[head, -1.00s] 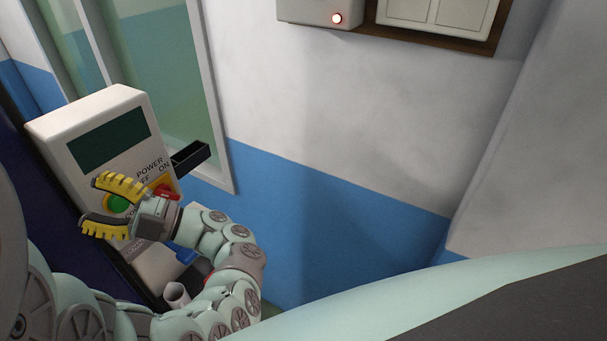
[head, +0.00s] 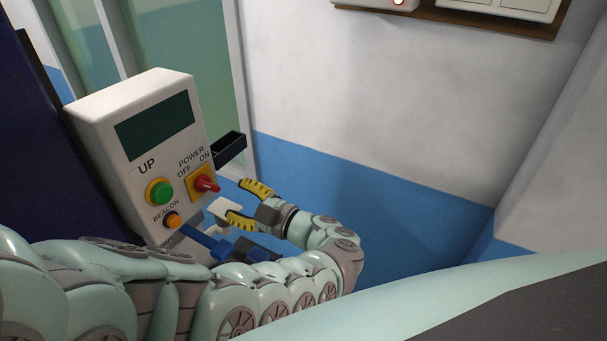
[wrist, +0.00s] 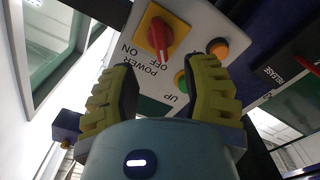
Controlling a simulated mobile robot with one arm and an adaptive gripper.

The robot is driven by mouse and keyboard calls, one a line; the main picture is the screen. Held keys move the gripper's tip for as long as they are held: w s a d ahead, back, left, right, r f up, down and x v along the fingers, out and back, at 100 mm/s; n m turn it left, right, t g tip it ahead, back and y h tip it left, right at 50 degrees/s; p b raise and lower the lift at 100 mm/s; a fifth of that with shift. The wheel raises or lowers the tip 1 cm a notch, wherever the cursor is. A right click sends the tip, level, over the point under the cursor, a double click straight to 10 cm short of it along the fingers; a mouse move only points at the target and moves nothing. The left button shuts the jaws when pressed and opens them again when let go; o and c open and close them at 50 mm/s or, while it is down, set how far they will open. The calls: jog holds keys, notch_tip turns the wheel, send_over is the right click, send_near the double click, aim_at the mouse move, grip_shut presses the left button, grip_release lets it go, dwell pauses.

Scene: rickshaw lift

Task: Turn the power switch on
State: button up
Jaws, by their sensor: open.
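The power switch is a red knob (head: 207,184) on a yellow square plate (head: 192,188), on the front of a white control box (head: 133,105). In the wrist view the red knob (wrist: 160,33) shows upside down, with its lower end towards the lettering, nearer OFF than ON. My gripper (head: 249,205) is open and empty, to the right of the switch in the head view and apart from it. In the wrist view the yellow fingers of my gripper (wrist: 164,72) stand wide apart below the knob. No finger visibly touches it.
A green UP button (head: 159,192) and an orange beacon button (head: 173,221) sit beside the switch. A black holder (head: 230,149) juts from the box's right side. A blue lever (head: 203,239) lies below.

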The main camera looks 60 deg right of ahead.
aim_at(213, 188)
jog(key=w, duration=0.3)
jog(key=w+p, duration=0.1)
jog(key=w, duration=0.5)
jog(key=shift+w+a, duration=0.1)
jog(key=shift+a, duration=0.2)
jog(key=shift+c, duration=0.2)
grip_shut()
